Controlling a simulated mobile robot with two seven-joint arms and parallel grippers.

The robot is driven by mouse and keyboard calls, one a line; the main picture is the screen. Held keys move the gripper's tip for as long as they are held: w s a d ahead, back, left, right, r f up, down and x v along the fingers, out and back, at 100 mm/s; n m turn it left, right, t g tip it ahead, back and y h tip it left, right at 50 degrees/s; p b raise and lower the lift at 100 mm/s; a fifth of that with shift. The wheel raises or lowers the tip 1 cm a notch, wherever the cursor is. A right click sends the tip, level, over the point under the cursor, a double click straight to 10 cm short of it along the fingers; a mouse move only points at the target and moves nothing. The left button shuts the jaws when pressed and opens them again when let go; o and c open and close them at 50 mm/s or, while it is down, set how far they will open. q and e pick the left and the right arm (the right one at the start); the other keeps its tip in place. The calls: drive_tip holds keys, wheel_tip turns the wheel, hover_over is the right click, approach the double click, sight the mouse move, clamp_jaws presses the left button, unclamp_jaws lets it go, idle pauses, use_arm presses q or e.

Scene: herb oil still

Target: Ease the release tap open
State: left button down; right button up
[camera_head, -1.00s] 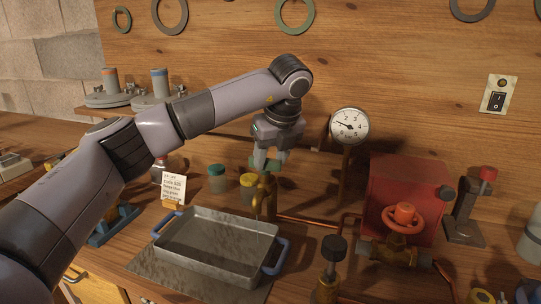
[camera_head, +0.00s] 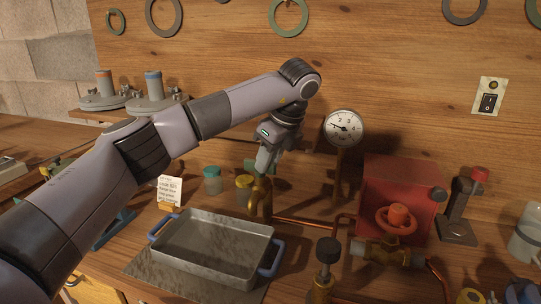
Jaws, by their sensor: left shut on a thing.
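The release tap (camera_head: 260,201) is a brass tap that stands behind the metal tray, with its spout toward the tray. A green piece (camera_head: 251,167), which looks like the tap's handle, shows at its top, partly hidden by my fingers. My left gripper (camera_head: 265,168) reaches down from above, shut on this green handle, its fingers seen nearly edge-on. The exact contact is hard to make out. My right gripper is out of view.
A grey tray (camera_head: 213,268) with blue handles sits in front of the tap. Small jars (camera_head: 212,181) and a note card (camera_head: 170,190) stand left. A pressure gauge (camera_head: 343,127), a red valve wheel (camera_head: 397,220) and a black-knobbed valve (camera_head: 327,251) stand right.

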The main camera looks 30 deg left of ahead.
use_arm(q)
drive_tip(key=shift+s+a+n, duration=0.15)
drive_tip(key=shift+a+n, duration=0.15)
drive_tip(key=shift+a, duration=0.55)
drive_tip(key=shift+r+n+g+p, duration=0.1)
drive_tip(key=shift+n+g+p, duration=0.4)
drive_tip(key=shift+n, duration=0.3)
drive_tip(key=shift+a+f+n, duration=0.2)
drive_tip(key=shift+n, duration=0.2)
drive_tip(key=c, duration=1)
unclamp_jaws()
drive_tip(key=shift+s, duration=0.1)
drive_tip(key=shift+o, duration=0.2)
drive_tip(key=shift+s, duration=0.1)
drive_tip(key=shift+d+r, duration=0.1)
drive_tip(key=shift+d, duration=0.05)
